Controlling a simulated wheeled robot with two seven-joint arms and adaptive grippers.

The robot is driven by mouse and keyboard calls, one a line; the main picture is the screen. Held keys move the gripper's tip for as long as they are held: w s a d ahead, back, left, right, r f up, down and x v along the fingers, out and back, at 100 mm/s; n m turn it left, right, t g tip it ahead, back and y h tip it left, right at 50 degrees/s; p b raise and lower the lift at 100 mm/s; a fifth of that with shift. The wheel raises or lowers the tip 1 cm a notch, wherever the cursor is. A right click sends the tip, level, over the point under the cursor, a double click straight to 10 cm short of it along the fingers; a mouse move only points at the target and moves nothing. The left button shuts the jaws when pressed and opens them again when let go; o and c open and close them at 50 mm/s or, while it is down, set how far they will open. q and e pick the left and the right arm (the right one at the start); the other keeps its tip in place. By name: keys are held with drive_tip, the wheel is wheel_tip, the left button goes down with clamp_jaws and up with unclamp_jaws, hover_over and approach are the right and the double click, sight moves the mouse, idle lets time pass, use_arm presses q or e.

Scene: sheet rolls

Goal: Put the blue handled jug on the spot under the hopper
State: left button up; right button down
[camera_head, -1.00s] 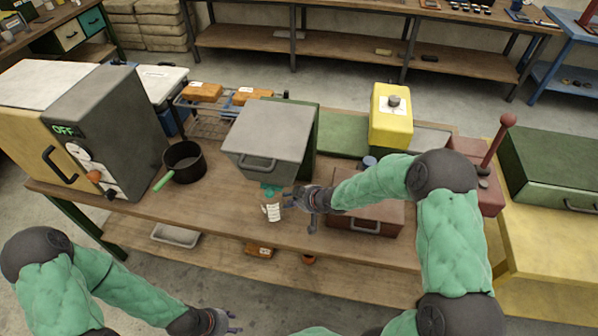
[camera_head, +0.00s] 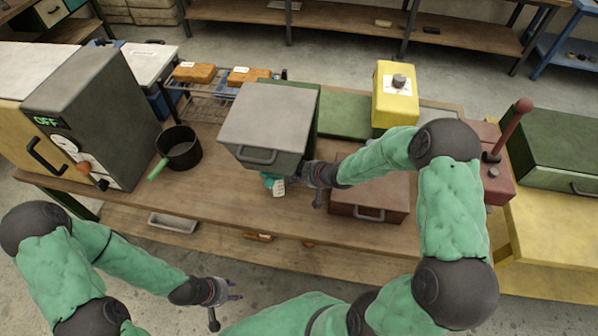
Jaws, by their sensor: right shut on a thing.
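My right gripper (camera_head: 296,178) is shut at the front lower edge of the grey hopper (camera_head: 268,115). It is on a small thing with a teal-blue part and a white label (camera_head: 279,187), which seems to be the blue handled jug. Most of the jug is hidden by the hopper's front and the gripper. Whether it touches a surface cannot be told. The spot under the hopper is hidden. My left gripper (camera_head: 232,290) is empty and looks open, in front of the bench, far from the jug.
A dark pot (camera_head: 178,149) with a green handle and a grey machine (camera_head: 95,115) reading OFF stand left. A brown box (camera_head: 370,197) sits just right of my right gripper. A yellow box (camera_head: 395,95) stands behind. Bare bench (camera_head: 200,200) lies in front of the pot.

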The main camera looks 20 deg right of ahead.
drive_tip(key=shift+d+f, duration=0.15)
drive_tip(key=shift+d, duration=0.05)
drive_tip(key=shift+w+f, duration=0.1)
drive_tip(key=shift+f, duration=0.05)
drive_tip(key=c, duration=1.2)
unclamp_jaws()
drive_tip(key=shift+a, duration=0.1)
drive_tip(key=shift+o, duration=0.2)
drive_tip(key=shift+r, duration=0.3)
drive_tip(key=p+v, duration=0.4)
drive_tip(key=v, duration=0.8)
drive_tip(key=shift+f, duration=0.1)
